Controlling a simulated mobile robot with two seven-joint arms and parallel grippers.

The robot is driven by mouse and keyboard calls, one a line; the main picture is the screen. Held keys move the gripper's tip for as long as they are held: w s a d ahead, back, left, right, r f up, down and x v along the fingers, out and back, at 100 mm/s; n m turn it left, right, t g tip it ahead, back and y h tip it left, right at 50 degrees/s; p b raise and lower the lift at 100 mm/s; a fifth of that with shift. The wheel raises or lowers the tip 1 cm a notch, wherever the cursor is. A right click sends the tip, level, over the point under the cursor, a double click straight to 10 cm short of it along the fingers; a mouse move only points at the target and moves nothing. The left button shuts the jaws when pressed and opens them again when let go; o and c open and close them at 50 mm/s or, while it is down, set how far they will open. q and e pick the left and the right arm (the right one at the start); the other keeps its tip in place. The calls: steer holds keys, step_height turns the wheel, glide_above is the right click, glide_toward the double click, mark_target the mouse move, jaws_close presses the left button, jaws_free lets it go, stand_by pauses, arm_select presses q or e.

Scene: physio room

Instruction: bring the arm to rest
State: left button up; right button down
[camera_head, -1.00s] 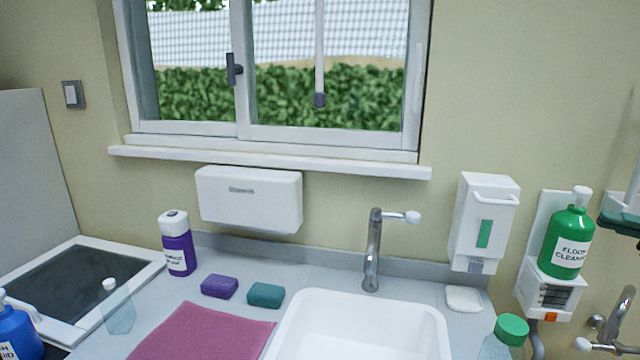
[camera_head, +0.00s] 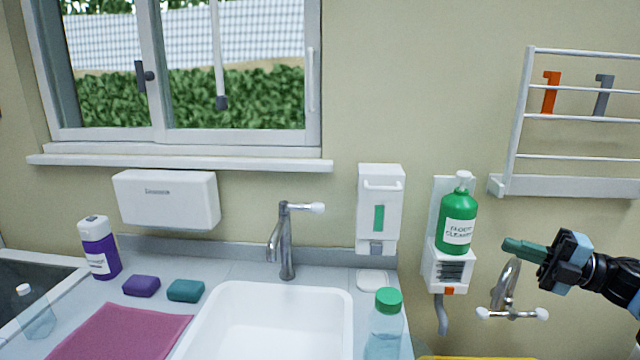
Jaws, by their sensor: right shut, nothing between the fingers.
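My right gripper (camera_head: 522,249) comes in from the right edge in the head view, with its green fingers pointing left. It is shut and empty. Its fingertips are in front of the wall, to the right of the green floor cleaner bottle (camera_head: 457,222) and apart from it in the picture. The wall tap with white handles (camera_head: 507,290) shows just below the fingers. My left gripper is not in view.
A white sink (camera_head: 272,300) with a tall tap (camera_head: 285,245) is in the counter. A clear bottle with a green cap (camera_head: 386,325) stands at its right. A soap dispenser (camera_head: 379,215) and a wire rack (camera_head: 560,187) hang on the wall. Sponges and a pink cloth (camera_head: 115,335) lie left.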

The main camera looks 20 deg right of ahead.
steer(key=s+a+f+m+t+h+p, duration=0.1)
steer(key=s+a+f+m+h, duration=0.25)
steer(key=f, duration=0.55)
steer(key=s+a+f+m+t+h, duration=0.1)
steer(key=a+f+m+h, duration=0.1)
steer(key=a+f+m, duration=0.45)
steer(key=s+a+f+m+t+h+p, duration=0.1)
steer(key=s+a+f+m+h, duration=0.3)
steer(key=f, duration=0.8)
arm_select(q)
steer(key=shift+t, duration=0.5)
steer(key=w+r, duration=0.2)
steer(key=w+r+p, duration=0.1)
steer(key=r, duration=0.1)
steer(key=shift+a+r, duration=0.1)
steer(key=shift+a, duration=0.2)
arm_select(e)
steer(key=s+a+f+m+g+h, duration=0.1)
steer(key=s+a+f+m+g, duration=0.2)
steer(key=s+a+f+m, duration=0.3)
steer(key=s+a+f+m+g+h, duration=0.2)
steer(key=s+a+f, duration=0.6)
steer(key=s, duration=0.8)
steer(key=a+m+g, duration=0.2)
steer(key=a+m, duration=0.1)
steer(key=shift+s+a+m+g, duration=0.25)
steer(key=shift+s+m+g, duration=0.05)
steer(key=shift+m, duration=0.1)
